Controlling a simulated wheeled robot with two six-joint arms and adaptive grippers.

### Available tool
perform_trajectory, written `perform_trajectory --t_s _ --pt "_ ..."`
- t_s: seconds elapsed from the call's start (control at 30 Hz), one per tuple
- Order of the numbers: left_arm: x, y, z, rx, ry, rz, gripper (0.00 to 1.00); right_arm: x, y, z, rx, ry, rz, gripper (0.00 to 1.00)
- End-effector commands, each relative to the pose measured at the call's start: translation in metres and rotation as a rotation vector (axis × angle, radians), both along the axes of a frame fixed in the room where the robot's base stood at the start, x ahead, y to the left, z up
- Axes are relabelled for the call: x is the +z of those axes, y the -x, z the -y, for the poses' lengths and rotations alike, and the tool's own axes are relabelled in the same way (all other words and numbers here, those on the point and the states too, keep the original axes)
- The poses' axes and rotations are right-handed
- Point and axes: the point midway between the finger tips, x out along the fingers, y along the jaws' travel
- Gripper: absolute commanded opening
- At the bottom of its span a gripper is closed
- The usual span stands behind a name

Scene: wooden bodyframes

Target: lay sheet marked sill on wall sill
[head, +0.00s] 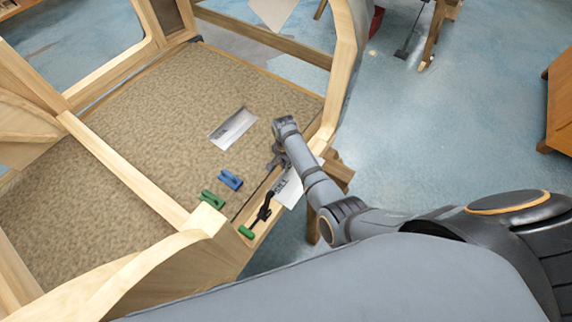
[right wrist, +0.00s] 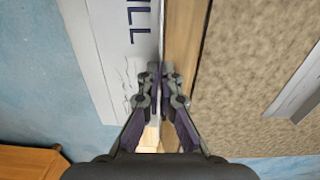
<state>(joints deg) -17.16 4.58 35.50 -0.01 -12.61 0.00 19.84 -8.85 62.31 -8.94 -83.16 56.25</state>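The sheet marked sill (head: 291,187) is a pale, thin piece by the right-hand wooden wall sill (head: 265,222) in the head view, partly hidden by my right arm. In the right wrist view the sheet (right wrist: 112,45) shows the letters "ILL" and lies left of the wooden sill (right wrist: 184,55), over the blue floor. My right gripper (head: 279,160) is at the sill. In the wrist view its fingertips (right wrist: 161,76) are close together at the sheet's right edge and appear to pinch it. My left gripper is not in view.
A silver sheet (head: 233,128) lies on the speckled panel inside the frame. A blue piece (head: 230,179) and a green piece (head: 212,199) lie near the sill; another green piece (head: 246,232) and a black tool (head: 265,207) are on it.

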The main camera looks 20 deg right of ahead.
Motion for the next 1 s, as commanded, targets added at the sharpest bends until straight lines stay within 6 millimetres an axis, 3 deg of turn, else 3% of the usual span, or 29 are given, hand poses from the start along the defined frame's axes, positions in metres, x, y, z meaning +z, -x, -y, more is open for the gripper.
perform_trajectory --t_s 0.2,0.43,0.67,0.83,1.0 --pt "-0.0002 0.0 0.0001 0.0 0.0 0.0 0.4 0.0001 -0.0003 0.0001 0.0 0.0 0.001 0.0" --pt "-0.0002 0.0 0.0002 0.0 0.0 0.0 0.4 0.0 -0.0002 0.0001 0.0 0.001 0.001 0.32" --pt "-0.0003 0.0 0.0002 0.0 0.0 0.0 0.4 -0.0007 0.0004 0.0 0.0 0.001 -0.001 0.33" --pt "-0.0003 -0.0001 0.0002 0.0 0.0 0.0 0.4 -0.0006 0.0004 0.0 0.0 0.0 0.0 0.57" --pt "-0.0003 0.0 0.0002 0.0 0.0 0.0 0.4 -0.0005 0.0002 0.0 0.0 0.0 0.0 0.59"
